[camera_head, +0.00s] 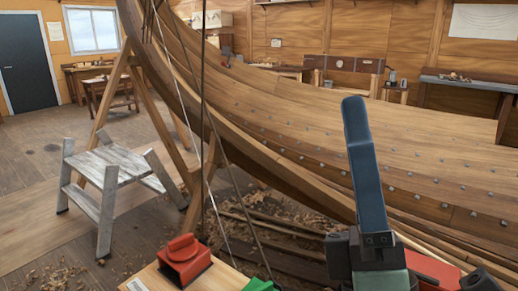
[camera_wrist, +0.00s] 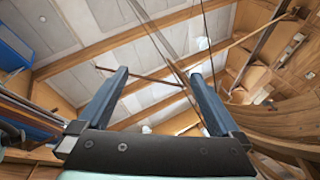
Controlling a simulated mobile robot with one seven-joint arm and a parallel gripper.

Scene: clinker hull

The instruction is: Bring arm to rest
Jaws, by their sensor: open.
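My gripper (camera_head: 355,108) stands upright at the lower right of the head view, its blue fingers pointing up in front of the wooden hull (camera_head: 330,120). From this side the fingers line up and only one shows clearly. In the wrist view my gripper (camera_wrist: 158,76) has its two blue fingers wide apart with nothing between them. It is open and empty, facing the ceiling (camera_wrist: 150,50). Whether the fingers are near or touching the hull cannot be judged exactly, but no contact shows.
A red object (camera_head: 185,257) sits on a pale wooden top (camera_head: 150,277) at the front, with a green object (camera_head: 262,285) beside it. A grey wooden step stool (camera_head: 110,165) stands at left. Thin lines hang past the hull. Open floor (camera_head: 35,170) lies at left.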

